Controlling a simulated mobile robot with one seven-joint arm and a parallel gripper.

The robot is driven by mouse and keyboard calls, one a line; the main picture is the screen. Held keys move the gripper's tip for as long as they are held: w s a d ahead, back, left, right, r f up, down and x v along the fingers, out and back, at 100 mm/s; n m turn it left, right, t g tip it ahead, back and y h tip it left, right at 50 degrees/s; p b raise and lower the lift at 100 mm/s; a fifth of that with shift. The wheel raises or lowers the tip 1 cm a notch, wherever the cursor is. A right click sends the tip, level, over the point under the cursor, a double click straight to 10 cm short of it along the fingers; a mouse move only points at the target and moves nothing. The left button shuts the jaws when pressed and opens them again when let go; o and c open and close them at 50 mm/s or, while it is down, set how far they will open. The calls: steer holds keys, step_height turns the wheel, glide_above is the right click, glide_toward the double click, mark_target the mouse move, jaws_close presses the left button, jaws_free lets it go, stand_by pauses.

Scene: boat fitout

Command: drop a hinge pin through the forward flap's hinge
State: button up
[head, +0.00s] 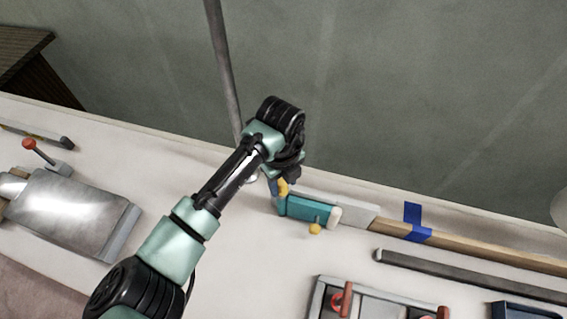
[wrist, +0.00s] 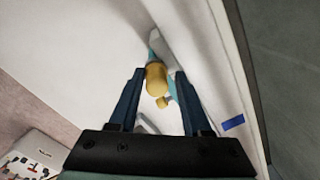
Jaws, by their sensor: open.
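A teal block (head: 305,208) lies on the pale surface, with a yellow knob-headed piece (head: 315,229) at its near side and a second yellow head (head: 283,188) at its left end. The yellow heads look like pin heads, but their shafts are hidden. My gripper (head: 279,184) is over the block's left end. In the wrist view my open gripper (wrist: 160,74) has its blue fingers on either side of the larger yellow head (wrist: 155,79), with visible gaps. A silvery metal flap (head: 75,208) lies at the left; I cannot tell whether it is the forward flap.
A red-knobbed lever (head: 29,144) stands behind the metal flap. A wooden strip (head: 480,250) with blue tape (head: 414,222) runs right of the block. A dark bar (head: 460,272) lies before it. A frame with red parts (head: 318,295) is at the front. A wall rises behind.

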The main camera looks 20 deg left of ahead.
step_height(320, 180, up, 13)
steer(key=shift+s, duration=0.35)
steer(key=shift+f, duration=0.1)
